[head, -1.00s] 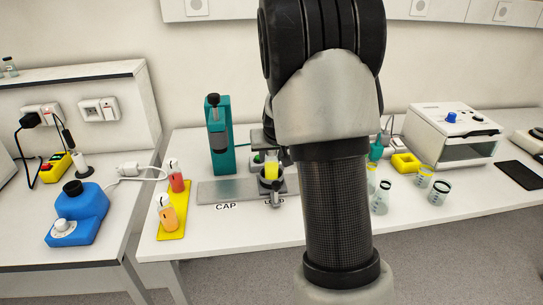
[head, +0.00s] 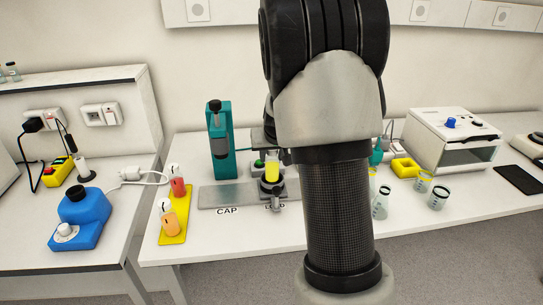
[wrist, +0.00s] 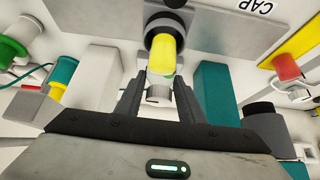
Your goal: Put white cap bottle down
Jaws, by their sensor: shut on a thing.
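The bottle of yellow juice (wrist: 163,52) has a white cap (wrist: 158,92) that lies between my fingertips in the wrist view. My gripper (wrist: 158,97) is shut on this bottle at its cap end. In the head view the yellow bottle (head: 271,172) appears just above or in a dark round holder (head: 272,188) on the grey plate's LOAD end. I cannot tell whether its base touches the holder. The holder also shows in the wrist view (wrist: 165,24). My forearm hides most of my gripper in the head view.
A teal press-like device (head: 220,145) stands behind the grey plate (head: 228,196). A yellow tray (head: 173,225) with red and orange bottles is at left. Several cups (head: 438,197) and a white machine (head: 452,140) stand at right. The table front is clear.

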